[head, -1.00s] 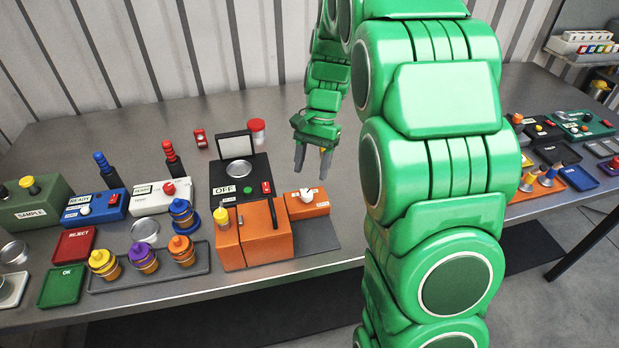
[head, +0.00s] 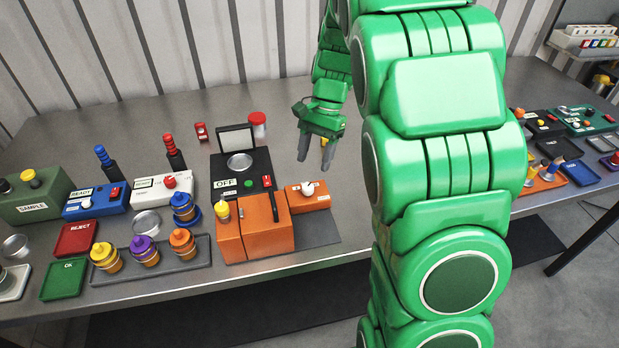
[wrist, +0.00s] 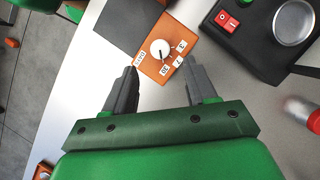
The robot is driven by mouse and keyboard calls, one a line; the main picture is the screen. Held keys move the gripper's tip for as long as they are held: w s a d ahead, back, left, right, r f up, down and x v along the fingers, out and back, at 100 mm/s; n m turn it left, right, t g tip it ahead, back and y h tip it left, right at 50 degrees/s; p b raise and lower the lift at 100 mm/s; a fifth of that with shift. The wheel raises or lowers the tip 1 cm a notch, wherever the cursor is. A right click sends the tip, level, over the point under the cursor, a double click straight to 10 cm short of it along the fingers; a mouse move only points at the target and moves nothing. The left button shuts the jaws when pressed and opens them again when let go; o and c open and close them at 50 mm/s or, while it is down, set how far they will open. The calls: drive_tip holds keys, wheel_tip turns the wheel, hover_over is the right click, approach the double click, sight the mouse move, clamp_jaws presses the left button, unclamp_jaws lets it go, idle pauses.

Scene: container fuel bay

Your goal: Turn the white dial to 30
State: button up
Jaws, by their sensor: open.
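The white dial (head: 307,188) sits on a small orange box (head: 318,202) on the steel table, right of the larger orange and black station. In the wrist view the white dial (wrist: 160,49) shows from above on the orange box (wrist: 147,68). White number labels lie around it, one reading 30, and a dark mark shows on the dial. My gripper (head: 316,152) is open and empty, above the table behind the orange box. In the wrist view its two fingers (wrist: 158,78) are spread, apart from the dial, with the dial ahead of the gap.
The black panel (head: 240,172) marked OFF, with a red switch and a round plate, stands left of the dial box. A red-lidded jar (head: 258,123) stands behind. A dark mat (head: 318,230) lies in front of the box. Bare table lies to the right.

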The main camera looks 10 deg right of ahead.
sight(308, 186)
drive_tip(key=shift+x, duration=3.45)
clamp_jaws()
drive_tip(key=shift+n, duration=0.7)
unclamp_jaws()
